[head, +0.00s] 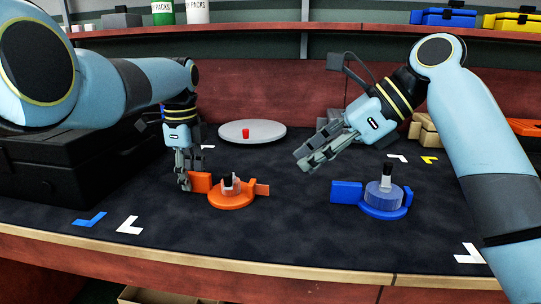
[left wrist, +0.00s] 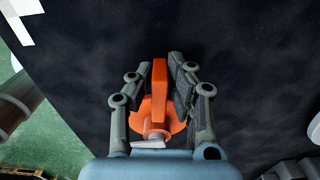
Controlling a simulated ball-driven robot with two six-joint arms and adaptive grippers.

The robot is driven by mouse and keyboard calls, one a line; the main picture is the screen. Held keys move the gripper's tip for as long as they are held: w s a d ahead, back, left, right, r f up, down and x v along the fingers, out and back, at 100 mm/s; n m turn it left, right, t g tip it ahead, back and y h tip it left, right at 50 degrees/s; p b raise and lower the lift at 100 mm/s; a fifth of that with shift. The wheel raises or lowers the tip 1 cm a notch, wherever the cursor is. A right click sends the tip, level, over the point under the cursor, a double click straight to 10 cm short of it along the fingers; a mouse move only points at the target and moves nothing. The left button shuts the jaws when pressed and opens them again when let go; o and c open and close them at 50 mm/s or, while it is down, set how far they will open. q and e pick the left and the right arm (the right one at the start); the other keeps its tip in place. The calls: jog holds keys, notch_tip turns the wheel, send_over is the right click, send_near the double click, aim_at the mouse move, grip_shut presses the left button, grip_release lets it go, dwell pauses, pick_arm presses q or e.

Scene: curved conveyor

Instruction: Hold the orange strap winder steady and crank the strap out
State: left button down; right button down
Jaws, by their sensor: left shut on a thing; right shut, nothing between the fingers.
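The orange strap winder (head: 230,201) lies on the dark mat, with a clear drum and a dark upright crank knob on top. A flat orange tab sticks out on each side of it. My left gripper (head: 185,183) points down at its left side and is shut on the left tab. In the left wrist view, the tab of the winder (left wrist: 160,85) stands between the fingers of my left gripper (left wrist: 163,75). My right gripper (head: 308,160) is shut and empty, above the mat to the right of the orange winder and apart from it.
A blue strap winder (head: 382,211) with a clear drum lies to the right, below my right gripper. A pale round disc (head: 262,131) with a small red object (head: 245,133) is behind. A black case (head: 60,165) stands at the left. White, blue and yellow corner marks lie on the mat.

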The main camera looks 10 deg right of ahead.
pick_arm(q)
jog(key=c, duration=1.2)
grip_release()
